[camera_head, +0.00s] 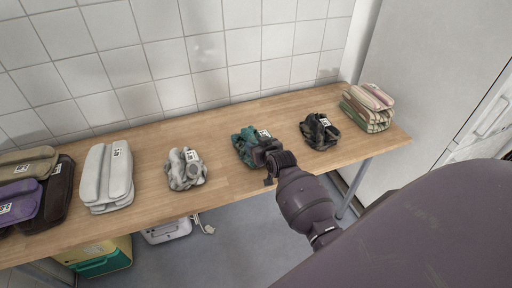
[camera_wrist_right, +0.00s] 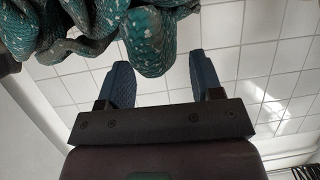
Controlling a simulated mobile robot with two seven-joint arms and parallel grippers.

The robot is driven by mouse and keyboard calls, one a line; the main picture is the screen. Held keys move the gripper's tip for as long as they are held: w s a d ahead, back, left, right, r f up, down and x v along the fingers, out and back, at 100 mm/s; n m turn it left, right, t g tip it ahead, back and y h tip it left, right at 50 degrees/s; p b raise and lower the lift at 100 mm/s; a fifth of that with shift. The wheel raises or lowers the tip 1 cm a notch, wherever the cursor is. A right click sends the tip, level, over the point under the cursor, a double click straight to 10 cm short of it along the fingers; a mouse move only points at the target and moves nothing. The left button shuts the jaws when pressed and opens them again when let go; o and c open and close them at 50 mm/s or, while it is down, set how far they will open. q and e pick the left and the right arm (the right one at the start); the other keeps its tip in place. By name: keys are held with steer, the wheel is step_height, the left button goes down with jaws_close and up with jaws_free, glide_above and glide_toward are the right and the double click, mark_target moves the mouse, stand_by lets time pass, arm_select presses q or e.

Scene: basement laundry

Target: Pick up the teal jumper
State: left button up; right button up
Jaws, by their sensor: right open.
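The teal jumper (camera_head: 242,143) is a crumpled bundle with a white printed tag, on the wooden table near its middle. My right gripper (camera_head: 266,158) is over the jumper's near right side and hides part of it. In the right wrist view the jumper's folds (camera_wrist_right: 150,45) fill the top left. The two blue fingers of my right gripper (camera_wrist_right: 163,78) are spread apart there. A fold of the jumper reaches down to beside the left finger; I cannot tell whether they touch. My left gripper is not in view.
On the table (camera_head: 225,187), a grey bundle (camera_head: 186,170) lies left of the jumper and a dark camouflage bundle (camera_head: 319,131) right. Folded striped cloth (camera_head: 368,108) is at the right end. Folded white cloth (camera_head: 108,178) and purple cloth (camera_head: 20,203) lie left. A tiled wall (camera_head: 180,50) stands behind.

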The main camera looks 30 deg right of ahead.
steer(key=shift+x, duration=0.8)
jaws_close()
